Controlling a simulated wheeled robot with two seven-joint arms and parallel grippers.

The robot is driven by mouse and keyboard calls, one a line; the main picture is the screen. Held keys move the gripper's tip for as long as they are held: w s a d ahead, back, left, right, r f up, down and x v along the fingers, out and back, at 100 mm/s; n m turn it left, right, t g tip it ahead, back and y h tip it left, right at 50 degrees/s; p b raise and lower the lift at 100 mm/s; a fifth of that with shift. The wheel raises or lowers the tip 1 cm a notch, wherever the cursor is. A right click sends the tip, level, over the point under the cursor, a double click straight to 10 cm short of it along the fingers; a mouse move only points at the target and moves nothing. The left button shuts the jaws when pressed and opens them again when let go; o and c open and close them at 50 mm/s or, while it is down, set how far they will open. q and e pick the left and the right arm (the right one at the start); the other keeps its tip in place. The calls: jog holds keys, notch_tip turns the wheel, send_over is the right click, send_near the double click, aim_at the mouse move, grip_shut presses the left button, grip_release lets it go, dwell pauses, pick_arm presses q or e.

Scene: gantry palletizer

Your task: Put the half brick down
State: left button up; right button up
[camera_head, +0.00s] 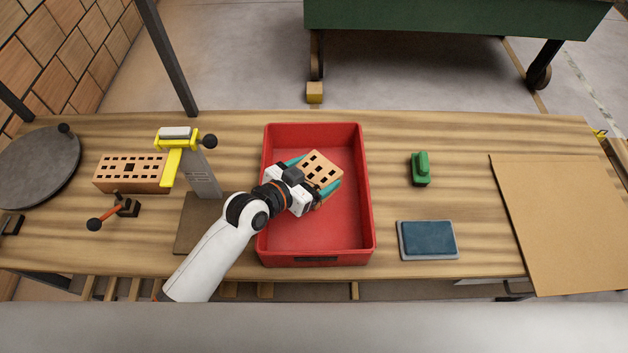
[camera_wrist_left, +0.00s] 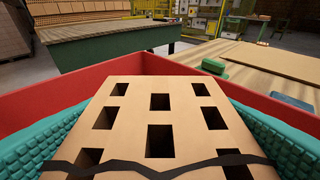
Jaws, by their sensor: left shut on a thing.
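The half brick (camera_head: 320,170) is an orange-tan block with several square holes. My left gripper (camera_head: 315,180) is shut on it, with teal pads on both sides of it. Both are over the red crate (camera_head: 318,246), within its walls as seen from my head. In the left wrist view the half brick (camera_wrist_left: 160,115) fills the middle between the teal pads, with a jagged dark line across its near part. The crate's red wall (camera_wrist_left: 75,88) shows behind it. I cannot tell whether the brick touches the crate floor. My right gripper is not in view.
Left of the crate stand a yellow-handled tool on a grey post (camera_head: 200,175), a full perforated brick (camera_head: 130,172) and a round dark plate (camera_head: 40,165). To the right are a green block (camera_head: 420,170), a blue pad (camera_head: 428,240) and a tan board (camera_head: 560,220).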

aim_at(314, 181)
pick_arm(q)
notch_tip(314, 181, down, 2)
jog(key=shift+w+f, duration=0.1)
jog(key=shift+f, duration=0.5)
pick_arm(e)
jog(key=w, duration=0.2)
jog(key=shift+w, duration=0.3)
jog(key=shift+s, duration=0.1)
pick_arm(q)
jog(key=shift+f+b, duration=0.35)
jog(key=shift+f, duration=0.2)
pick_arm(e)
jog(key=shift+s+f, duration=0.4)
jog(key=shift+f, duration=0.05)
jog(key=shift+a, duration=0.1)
pick_arm(q)
jog(key=o, duration=1.3)
jog(key=shift+f, duration=0.15)
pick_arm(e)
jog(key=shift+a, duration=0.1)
